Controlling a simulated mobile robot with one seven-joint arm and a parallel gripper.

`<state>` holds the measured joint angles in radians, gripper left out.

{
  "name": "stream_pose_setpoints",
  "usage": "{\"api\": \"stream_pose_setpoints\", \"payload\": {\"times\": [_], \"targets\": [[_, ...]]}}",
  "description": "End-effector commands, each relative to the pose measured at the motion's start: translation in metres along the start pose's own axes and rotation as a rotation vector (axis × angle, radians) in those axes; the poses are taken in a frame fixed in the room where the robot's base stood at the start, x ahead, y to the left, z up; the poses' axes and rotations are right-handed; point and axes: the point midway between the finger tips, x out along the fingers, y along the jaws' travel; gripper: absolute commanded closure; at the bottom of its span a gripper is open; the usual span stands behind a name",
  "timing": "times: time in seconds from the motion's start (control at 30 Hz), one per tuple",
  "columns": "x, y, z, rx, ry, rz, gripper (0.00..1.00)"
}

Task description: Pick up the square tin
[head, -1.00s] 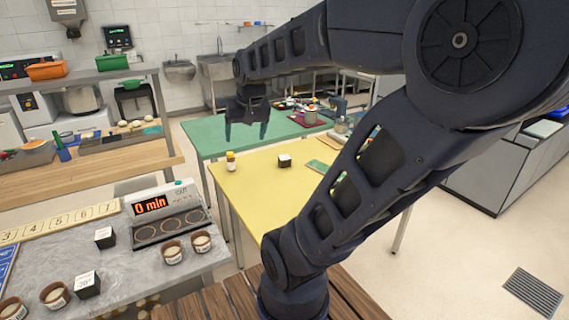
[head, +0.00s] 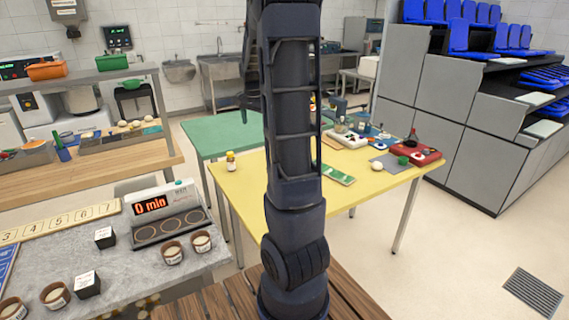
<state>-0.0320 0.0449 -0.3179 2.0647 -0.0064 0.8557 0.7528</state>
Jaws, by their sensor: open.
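I cannot pick out a square tin for certain in the head view. Small dark cubes with white tops stand on the grey counter, one near the timer (head: 104,238) and one closer to me (head: 87,285). My gripper (head: 244,106) hangs over the green table, mostly hidden behind my upright arm. One dark finger shows, pointing down, with nothing seen held. My arm covers the middle of the yellow table (head: 247,190), including where a small dark cube stood.
Small brown pots (head: 172,253) and a timer (head: 152,205) occupy the counter.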

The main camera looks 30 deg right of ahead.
Motion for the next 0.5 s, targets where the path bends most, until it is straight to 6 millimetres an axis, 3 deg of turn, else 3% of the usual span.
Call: {"api": "stream_pose_setpoints", "payload": {"times": [0.5], "targets": [[0.113, -0.025, -0.109, 0.370, 0.083, 0.156, 0.20]]}}
